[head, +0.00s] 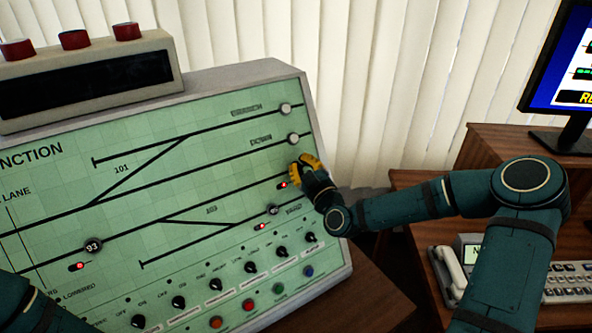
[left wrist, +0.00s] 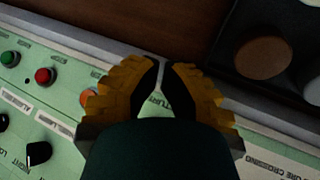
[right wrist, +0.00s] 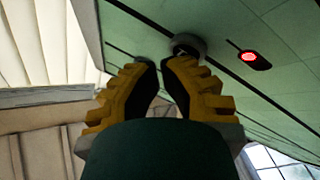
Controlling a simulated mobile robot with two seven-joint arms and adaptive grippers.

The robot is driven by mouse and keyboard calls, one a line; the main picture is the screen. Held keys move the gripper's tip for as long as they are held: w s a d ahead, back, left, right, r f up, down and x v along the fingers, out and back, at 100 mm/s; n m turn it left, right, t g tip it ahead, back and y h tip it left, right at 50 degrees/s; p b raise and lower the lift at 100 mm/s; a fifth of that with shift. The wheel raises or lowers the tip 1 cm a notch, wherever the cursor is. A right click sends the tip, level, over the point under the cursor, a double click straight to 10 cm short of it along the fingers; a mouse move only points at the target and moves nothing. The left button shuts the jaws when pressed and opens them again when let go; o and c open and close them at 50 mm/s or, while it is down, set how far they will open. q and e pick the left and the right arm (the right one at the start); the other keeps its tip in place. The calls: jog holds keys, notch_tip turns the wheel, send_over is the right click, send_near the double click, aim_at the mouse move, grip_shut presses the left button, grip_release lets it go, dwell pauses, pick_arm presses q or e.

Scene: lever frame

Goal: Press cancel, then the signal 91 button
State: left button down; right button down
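The green signal panel (head: 150,190) fills the left of the head view, with track lines, round signal buttons and a lower row of coloured buttons. My right gripper (head: 300,166) is shut and empty at the right end of a track line, covering what lies there. In the right wrist view, its fingertips (right wrist: 160,66) are right by a round button (right wrist: 188,42) beside a red lamp (right wrist: 249,57); contact and number cannot be told. My left gripper (left wrist: 164,66) is shut and empty over the panel's bottom edge, near an orange button (left wrist: 88,98). No cancel label is readable.
Round button 93 (head: 93,245) sits at left. The lower row has red (head: 249,304), green (head: 279,288) and blue (head: 308,271) buttons below black knobs (head: 281,252). A telephone (head: 450,270) and monitor (head: 560,60) stand at right.

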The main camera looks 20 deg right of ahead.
pick_arm(q)
jog(key=shift+r, duration=0.2)
pick_arm(e)
jog(key=shift+s+d+r, duration=0.1)
jog(key=shift+s+r, duration=0.25)
jog(key=shift+s, duration=0.35)
